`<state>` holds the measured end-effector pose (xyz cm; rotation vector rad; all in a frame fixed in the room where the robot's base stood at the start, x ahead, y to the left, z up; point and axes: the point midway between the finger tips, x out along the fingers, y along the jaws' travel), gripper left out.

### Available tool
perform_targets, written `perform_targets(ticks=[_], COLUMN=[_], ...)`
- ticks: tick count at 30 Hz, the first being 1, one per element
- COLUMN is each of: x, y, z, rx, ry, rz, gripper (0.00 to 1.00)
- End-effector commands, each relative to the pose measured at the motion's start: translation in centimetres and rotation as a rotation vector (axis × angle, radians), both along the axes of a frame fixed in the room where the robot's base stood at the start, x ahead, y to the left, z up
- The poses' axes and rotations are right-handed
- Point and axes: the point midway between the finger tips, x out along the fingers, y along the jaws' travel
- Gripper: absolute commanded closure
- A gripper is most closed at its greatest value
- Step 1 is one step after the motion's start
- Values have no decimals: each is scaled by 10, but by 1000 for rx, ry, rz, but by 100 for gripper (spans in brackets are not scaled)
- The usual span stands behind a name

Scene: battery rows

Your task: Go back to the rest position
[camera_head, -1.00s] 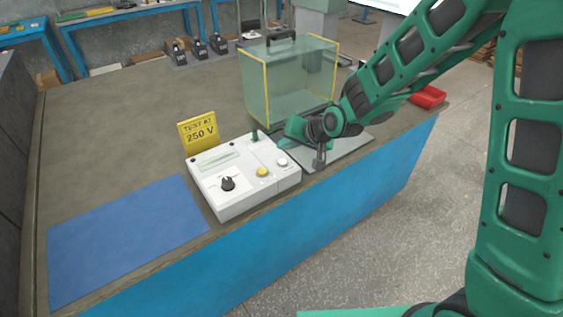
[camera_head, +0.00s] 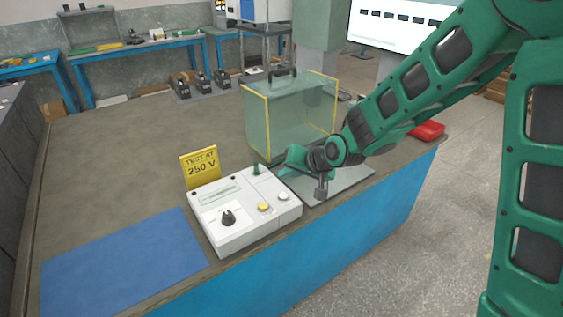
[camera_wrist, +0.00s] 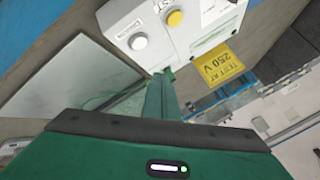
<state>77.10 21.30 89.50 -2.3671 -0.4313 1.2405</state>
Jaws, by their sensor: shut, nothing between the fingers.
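My gripper (camera_head: 283,168) is shut and empty, beside the right back part of the white tester box (camera_head: 243,226), close to its green lever (camera_head: 256,169). In the wrist view, the green fingers (camera_wrist: 163,85) are together and point toward the tester (camera_wrist: 178,40); I cannot tell whether they touch it. The tester has a black knob (camera_head: 228,217), a yellow button (camera_head: 264,206) and a white button (camera_head: 283,196). My arm reaches in from the upper right.
A clear case with yellow edges (camera_head: 290,118) stands just behind my gripper. A yellow "TEST AT 250 V" sign (camera_head: 201,167) stands behind the tester. A grey plate (camera_head: 345,183) lies under my wrist, a blue mat (camera_head: 120,265) at left, a red object (camera_head: 428,131) at right.

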Motion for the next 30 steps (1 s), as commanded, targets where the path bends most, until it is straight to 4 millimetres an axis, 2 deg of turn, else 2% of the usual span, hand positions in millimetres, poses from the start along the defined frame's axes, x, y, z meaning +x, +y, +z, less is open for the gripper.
perform_targets(ticks=[2,5,8,11,12,14,18,20,24,27,30], x=[0,-1,-5,-19,-28,-44,-93,-119,-191,-246,-293], y=[-2,-20,-63,-122,-147,-183,-259,-289,-344,-369,-382], z=[0,4,12,22,26,32,45,50,62,69,74], rx=[-3,-30,-94,-181,-216,-263,-351,-378,-413,-412,-395], ry=[1,7,29,72,95,134,240,294,429,531,617], rz=[-2,-15,-47,-91,-112,-142,-216,-248,-322,-370,-401], gripper=[100,100,100,100,100,100,100,100,100,100,100])
